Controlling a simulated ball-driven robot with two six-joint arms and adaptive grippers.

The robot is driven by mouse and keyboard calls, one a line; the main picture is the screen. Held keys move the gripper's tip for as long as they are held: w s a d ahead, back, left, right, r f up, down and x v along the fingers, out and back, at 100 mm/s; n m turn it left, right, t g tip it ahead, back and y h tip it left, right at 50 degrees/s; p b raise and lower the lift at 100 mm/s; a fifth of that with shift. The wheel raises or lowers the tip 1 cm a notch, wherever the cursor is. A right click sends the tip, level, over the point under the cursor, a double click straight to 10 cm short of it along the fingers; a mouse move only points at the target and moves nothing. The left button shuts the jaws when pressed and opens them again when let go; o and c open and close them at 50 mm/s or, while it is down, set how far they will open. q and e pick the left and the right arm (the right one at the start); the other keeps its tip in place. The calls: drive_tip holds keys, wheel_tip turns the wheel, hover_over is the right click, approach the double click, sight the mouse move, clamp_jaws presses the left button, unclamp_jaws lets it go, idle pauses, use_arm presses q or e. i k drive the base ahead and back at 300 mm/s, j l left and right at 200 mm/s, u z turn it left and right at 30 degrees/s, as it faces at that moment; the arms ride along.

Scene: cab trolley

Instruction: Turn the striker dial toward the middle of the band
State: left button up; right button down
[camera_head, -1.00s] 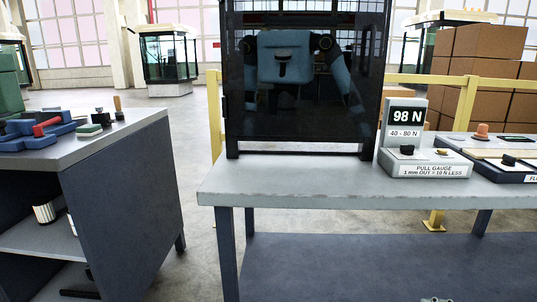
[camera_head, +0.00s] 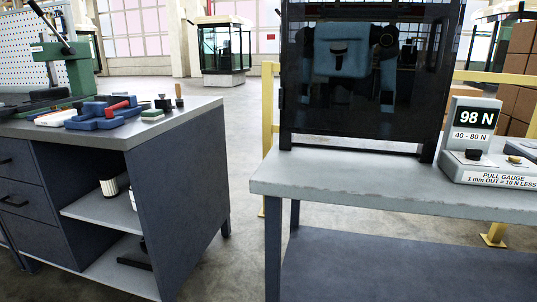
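The pull gauge (camera_head: 487,178) stands on the right end of the grey table. Its upright display (camera_head: 473,117) reads 98 N above a label of 40 - 80 N. Its front label says 1 mm out = 10 N less. A dark round knob (camera_head: 473,154) sits on top of its base. A dark glossy door panel (camera_head: 365,110) stands upright in a frame at the table's back edge. I cannot make out a striker dial on it. Neither of my grippers is in view, except that a teal robot shape, seemingly my reflection, shows in the panel.
The grey table (camera_head: 380,189) has a clear top left of the gauge. A workbench (camera_head: 175,130) at left holds a blue tray (camera_head: 100,123) with a red-handled tool, small dark parts and a green press (camera_head: 78,70). Open floor lies between them. A yellow rail (camera_head: 267,110) runs behind.

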sight(475, 156)
drive_tip(key=z, duration=1.3)
